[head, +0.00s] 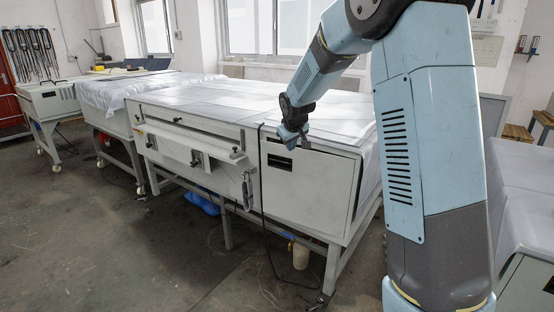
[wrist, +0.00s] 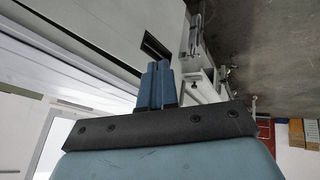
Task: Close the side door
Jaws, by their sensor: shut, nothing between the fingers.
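The side door (head: 312,190) is the pale flat panel at the near right end of the long white plate processor (head: 205,150). It has a dark slot (head: 280,162) near its upper left corner. The slot also shows in the wrist view (wrist: 155,45), just beyond my fingertips. The door looks upright and near the machine's front face; I cannot tell if it is fully flush. In the wrist view a dark line runs along one door edge. My gripper (head: 305,143) is shut and empty at the door's upper edge. Contact is unclear.
A black cable (head: 262,190) hangs at the door's left edge. A rail with clamps (head: 190,150) projects from the machine's front. Machine legs and a pale container (head: 300,256) stand below. Open concrete floor (head: 130,240) lies in front. A covered machine (head: 525,200) stands at the right.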

